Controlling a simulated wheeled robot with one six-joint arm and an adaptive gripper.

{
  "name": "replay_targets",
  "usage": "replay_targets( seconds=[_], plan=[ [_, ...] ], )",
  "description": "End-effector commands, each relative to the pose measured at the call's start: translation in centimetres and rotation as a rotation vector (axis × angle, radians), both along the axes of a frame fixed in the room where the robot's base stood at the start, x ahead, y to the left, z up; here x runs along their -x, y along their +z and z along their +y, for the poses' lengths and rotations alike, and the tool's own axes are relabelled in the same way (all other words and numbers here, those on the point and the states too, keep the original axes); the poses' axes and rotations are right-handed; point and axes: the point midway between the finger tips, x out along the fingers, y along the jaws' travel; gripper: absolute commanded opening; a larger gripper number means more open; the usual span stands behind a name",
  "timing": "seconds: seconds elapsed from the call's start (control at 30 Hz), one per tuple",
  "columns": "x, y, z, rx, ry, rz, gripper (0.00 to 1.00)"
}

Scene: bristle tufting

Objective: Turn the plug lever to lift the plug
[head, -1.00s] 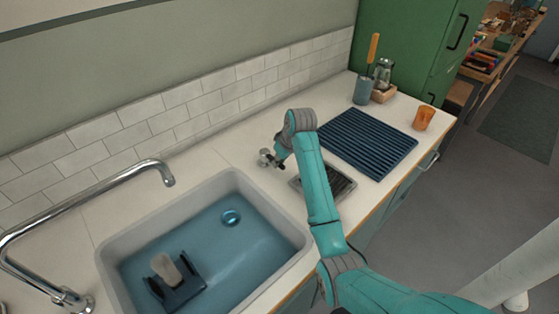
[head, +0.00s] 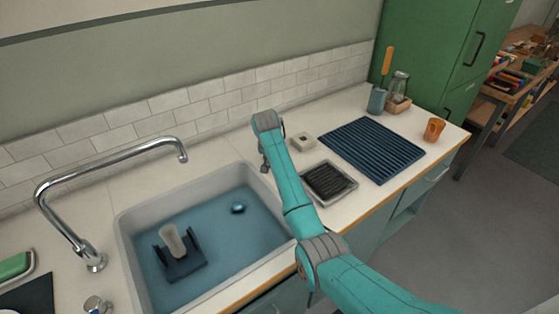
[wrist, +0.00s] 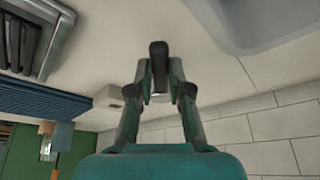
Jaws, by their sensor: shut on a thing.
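My gripper (head: 265,162) is at the back right corner of the sink (head: 128,240), pointing down. In the wrist view its fingers (wrist: 159,88) are closed around a dark bar, the plug lever (wrist: 159,56). The lever is mostly hidden by my gripper in the head view. The plug (head: 238,208) is a small shiny round piece under blue water near the back right of the sink; how high it sits is hard to tell.
A dark holder (head: 183,270) with a pale grey piece stands in the sink. A chrome faucet (head: 110,165) arches at the left. A pale block (head: 302,141), a dark grate tray (head: 328,183) and a ribbed blue mat (head: 371,150) lie right of my gripper.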

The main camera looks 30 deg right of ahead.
Motion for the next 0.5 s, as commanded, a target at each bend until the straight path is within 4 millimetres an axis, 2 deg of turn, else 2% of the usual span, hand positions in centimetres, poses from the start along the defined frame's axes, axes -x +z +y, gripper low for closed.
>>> replay_targets(
  seconds=[0.5],
  plan=[
    [-3.0, 0.1, 2.3, 0.000, -0.466, 0.001, 0.00]
  ],
)
